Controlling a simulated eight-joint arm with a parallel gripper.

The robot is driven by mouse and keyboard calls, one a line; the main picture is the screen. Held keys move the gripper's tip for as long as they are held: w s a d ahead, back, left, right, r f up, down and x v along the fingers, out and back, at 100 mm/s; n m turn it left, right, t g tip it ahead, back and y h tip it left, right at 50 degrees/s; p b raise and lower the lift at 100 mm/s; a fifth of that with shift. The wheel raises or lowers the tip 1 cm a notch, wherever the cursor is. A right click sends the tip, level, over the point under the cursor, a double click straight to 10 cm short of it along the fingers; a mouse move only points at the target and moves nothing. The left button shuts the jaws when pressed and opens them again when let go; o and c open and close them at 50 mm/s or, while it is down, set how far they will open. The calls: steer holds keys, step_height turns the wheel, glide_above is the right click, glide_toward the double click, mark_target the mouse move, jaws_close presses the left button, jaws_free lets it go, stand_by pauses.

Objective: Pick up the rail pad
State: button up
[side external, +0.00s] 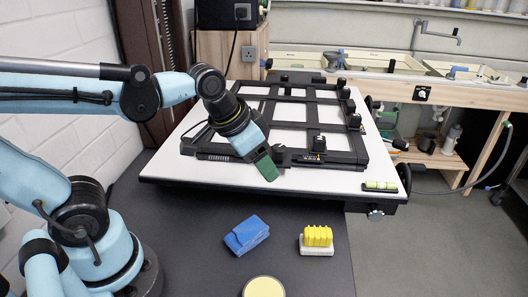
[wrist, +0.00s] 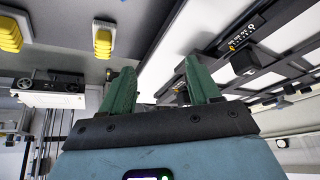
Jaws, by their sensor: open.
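No object is marked as the rail pad, and I cannot tell for certain which it is. Candidates on the dark bench top are a yellow ribbed block (side external: 318,236) on a white base (side external: 317,250) and a blue folded piece (side external: 246,235) to its left. My gripper (side external: 267,168), with green fingers, is above the front edge of the white board, behind and above these pieces. In the wrist view my gripper (wrist: 160,84) has its two fingers apart with nothing between them. A yellow ribbed piece (wrist: 103,40) shows beyond the fingers at the upper left there.
A black framed easel (side external: 232,157) lies on the white board (side external: 166,170), with a green level vial (side external: 380,185) at its right corner. A round cream disc (side external: 264,287) is at the bench's front. A sink bench (side external: 455,92) stands behind. Bare dark bench surrounds the small pieces.

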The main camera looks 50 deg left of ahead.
mark_target(319, 231)
steer(key=w+d+f+m+g, duration=0.1)
steer(key=w+d+m+g, duration=0.45)
steer(key=d, duration=0.65)
steer(key=shift+m, duration=0.35)
steer(key=f, duration=1.2)
steer(key=shift+s+d+f, duration=0.1)
steer(key=shift+d+f, duration=0.15)
steer(key=shift+d, duration=0.05)
steer(key=c, duration=1.1)
steer(key=shift+o, duration=0.2)
steer(key=shift+r, duration=0.1)
